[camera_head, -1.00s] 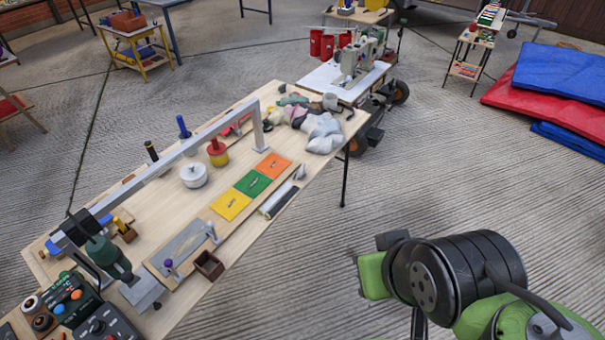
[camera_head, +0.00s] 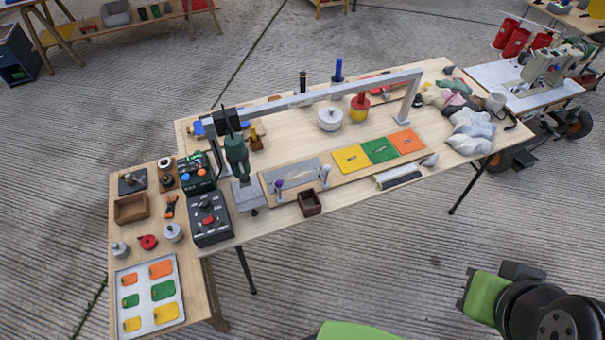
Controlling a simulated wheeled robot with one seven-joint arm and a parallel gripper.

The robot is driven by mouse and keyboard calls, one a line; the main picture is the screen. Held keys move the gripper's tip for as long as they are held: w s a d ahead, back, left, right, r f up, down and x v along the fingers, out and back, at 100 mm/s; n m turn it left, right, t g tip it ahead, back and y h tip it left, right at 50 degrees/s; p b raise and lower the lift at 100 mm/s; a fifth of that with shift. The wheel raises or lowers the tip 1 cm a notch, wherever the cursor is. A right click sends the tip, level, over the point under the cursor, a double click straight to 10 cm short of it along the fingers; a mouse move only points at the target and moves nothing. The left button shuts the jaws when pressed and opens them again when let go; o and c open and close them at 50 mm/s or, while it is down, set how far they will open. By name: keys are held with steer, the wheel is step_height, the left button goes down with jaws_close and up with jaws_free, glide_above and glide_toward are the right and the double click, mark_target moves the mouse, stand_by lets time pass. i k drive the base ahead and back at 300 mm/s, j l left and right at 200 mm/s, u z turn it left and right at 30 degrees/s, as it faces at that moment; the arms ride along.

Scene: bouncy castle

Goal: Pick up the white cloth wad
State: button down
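A heap of pale grey-white crumpled cloth (camera_head: 470,132) lies on the right end of the long wooden table. A small whitish lump (camera_head: 430,160) lies near the table's front edge, just right of the orange square; I cannot tell which of the two is the white cloth wad. Green and black parts of my arm show at the lower right and bottom edge, in front of the table and apart from it. My gripper's fingers are not in view.
The long table (camera_head: 300,138) carries a grey overhead bar (camera_head: 320,92), a board with coloured squares (camera_head: 380,150), and a black control box (camera_head: 209,218). A side table at left holds a tray (camera_head: 148,326). A sewing machine (camera_head: 545,65) stands right. The floor in front is clear.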

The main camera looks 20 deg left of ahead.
mark_target(431, 161)
steer(key=i+l+u, duration=0.15)
steer(key=i+u, duration=0.15)
steer(key=u, duration=0.2)
steer(key=i+l+u, duration=0.25)
steer(key=u, duration=0.2)
steer(key=i+l+u, duration=0.3)
steer(key=u, duration=0.2)
steer(key=i+l+u, duration=0.15)
steer(key=l+u, duration=0.3)
